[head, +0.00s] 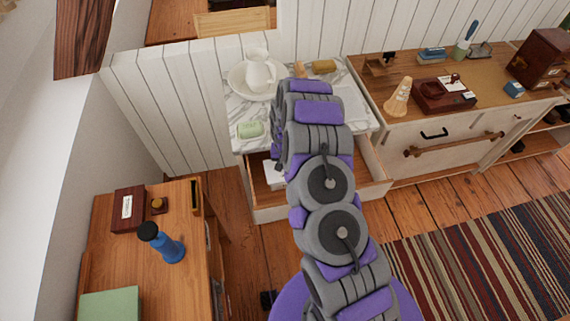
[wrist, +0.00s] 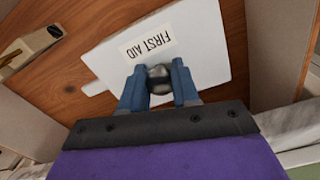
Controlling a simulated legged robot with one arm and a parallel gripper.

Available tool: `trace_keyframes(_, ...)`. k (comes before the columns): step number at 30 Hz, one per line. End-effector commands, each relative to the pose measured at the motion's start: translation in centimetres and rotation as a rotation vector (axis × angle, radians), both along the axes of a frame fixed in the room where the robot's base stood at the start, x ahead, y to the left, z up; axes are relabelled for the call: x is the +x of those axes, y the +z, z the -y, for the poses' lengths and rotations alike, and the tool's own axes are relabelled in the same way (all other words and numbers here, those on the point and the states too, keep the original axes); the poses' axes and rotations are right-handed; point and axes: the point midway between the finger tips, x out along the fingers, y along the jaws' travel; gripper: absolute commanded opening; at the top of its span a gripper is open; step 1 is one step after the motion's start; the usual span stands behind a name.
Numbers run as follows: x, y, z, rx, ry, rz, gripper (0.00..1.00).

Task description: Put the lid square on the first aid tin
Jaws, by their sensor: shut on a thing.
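The lid (wrist: 205,52) is a flat white panel with rounded corners, a FIRST AID label and a dark round knob (wrist: 158,80). In the wrist view my gripper (wrist: 158,88) has its two blue fingers shut on the knob. The lid is over a brown wooden surface, with a small white tab showing at its left edge. I cannot tell whether the tin is under it. In the head view a white object (head: 272,176) shows in the open drawer (head: 268,207), partly hidden by my arm. My gripper is hidden there.
The drawer is under a marble top (head: 242,108) with a jug and basin (head: 258,75), green soap (head: 250,129) and a brush (head: 324,66). A brass-coloured object (wrist: 30,47) lies left of the lid.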

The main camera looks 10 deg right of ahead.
Motion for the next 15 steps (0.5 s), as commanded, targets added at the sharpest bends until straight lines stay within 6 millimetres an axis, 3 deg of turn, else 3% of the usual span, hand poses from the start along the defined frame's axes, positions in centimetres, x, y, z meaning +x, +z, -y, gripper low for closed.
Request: trace_keyframes(15,0.01,-0.02,0.7,0.0,-0.002,0.0,0.0)
